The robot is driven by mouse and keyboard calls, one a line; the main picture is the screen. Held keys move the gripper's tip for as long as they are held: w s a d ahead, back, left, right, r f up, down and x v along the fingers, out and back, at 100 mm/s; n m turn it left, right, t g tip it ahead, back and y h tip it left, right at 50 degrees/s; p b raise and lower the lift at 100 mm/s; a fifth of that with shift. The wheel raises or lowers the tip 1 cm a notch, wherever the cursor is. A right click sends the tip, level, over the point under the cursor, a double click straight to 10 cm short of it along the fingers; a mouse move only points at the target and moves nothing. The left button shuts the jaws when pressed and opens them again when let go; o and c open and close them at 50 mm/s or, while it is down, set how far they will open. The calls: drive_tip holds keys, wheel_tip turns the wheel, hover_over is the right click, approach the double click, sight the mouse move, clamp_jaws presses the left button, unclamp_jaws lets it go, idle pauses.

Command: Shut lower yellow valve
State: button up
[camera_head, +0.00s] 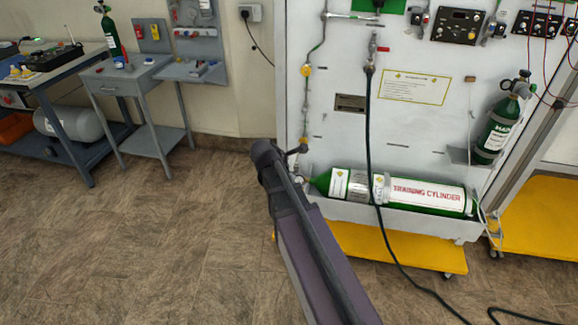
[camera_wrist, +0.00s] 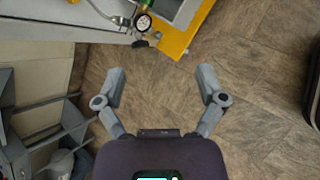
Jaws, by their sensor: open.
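The lower yellow valve (camera_head: 303,141) is a small yellow fitting low on the pipe at the left side of the white panel, just above the left end of the training cylinder. A second yellow valve (camera_head: 306,70) sits higher on the same pipe. My arm reaches forward from the bottom, and its dark end is just left of the lower valve in the head view. In the wrist view my gripper (camera_wrist: 161,80) is open and empty, its fingers wide apart over floor. A round gauge (camera_wrist: 142,22) shows beyond the fingertips; I cannot clearly make out the lower valve there.
A green and white training cylinder (camera_head: 427,193) lies in the panel's bottom tray. A black hose (camera_head: 370,130) hangs down the panel to the floor. A yellow base (camera_head: 395,247) juts out below. A grey side table (camera_head: 128,76) stands left, with open floor between.

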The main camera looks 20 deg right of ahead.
drive_tip(key=shift+s, duration=0.1)
idle(0.3)
drive_tip(key=s+a+f+m+g+y, duration=0.2)
drive_tip(key=s+a+m+y, duration=0.1)
drive_tip(key=s+a+m, duration=0.3)
drive_tip(key=s+a+f+m+g+y, duration=0.2)
drive_tip(key=s+a+m, duration=0.3)
drive_tip(key=s+m, duration=0.5)
drive_tip(key=shift+s+a+f+m+y, duration=0.35)
drive_tip(key=shift+s+y, duration=0.25)
drive_tip(key=shift+y, duration=0.3)
drive_tip(key=shift+r, duration=0.1)
drive_tip(key=c, duration=0.4)
drive_tip(key=shift+c, duration=0.2)
drive_tip(key=shift+a, duration=0.1)
